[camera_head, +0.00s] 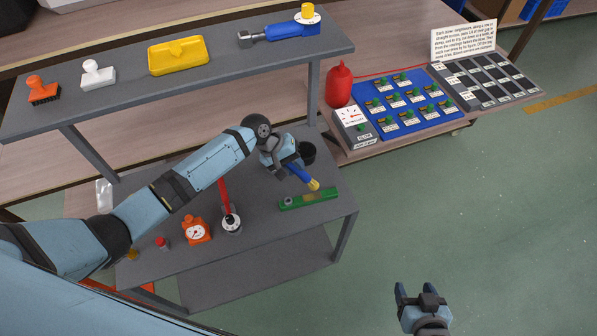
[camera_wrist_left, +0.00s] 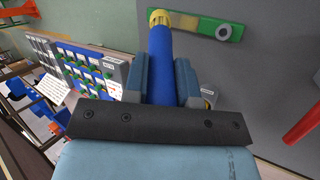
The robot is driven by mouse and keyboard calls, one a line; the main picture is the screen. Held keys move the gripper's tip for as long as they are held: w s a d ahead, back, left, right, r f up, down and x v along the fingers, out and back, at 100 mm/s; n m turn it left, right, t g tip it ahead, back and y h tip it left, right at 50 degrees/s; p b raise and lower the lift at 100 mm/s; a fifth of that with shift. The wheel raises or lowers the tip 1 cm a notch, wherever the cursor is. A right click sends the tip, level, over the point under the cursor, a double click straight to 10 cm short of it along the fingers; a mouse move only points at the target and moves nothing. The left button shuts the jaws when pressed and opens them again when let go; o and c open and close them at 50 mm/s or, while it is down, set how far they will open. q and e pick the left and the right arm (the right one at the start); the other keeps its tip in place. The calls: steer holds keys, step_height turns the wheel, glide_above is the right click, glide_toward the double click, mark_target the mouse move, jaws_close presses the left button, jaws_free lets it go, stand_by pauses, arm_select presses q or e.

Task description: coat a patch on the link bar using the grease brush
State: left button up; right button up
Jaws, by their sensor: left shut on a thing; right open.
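In the left wrist view the link bar (camera_wrist_left: 190,22) lies at the top. My left gripper (camera_head: 288,166) is shut on the grease brush (camera_head: 301,174), which has a blue handle and a yellow tip. The brush (camera_wrist_left: 160,62) points away from the gripper, its tip overlapping the bar's left part in the wrist view. I cannot tell whether the tip touches the bar. My right gripper (camera_head: 421,294) is open and empty over the floor.
The raised shelf (camera_head: 120,97) holds brushes, a yellow tray (camera_head: 178,55) and a blue tool (camera_head: 290,31).

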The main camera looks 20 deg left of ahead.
arm_select(q)
steer(key=shift+d, duration=0.1)
stand_by(0.3)
steer(key=shift+s+d+f, duration=0.1)
steer(key=shift+d+f, duration=0.1)
steer(key=shift+d, duration=0.3)
steer(key=shift+d+f, duration=0.1)
steer(key=shift+d, duration=0.1)
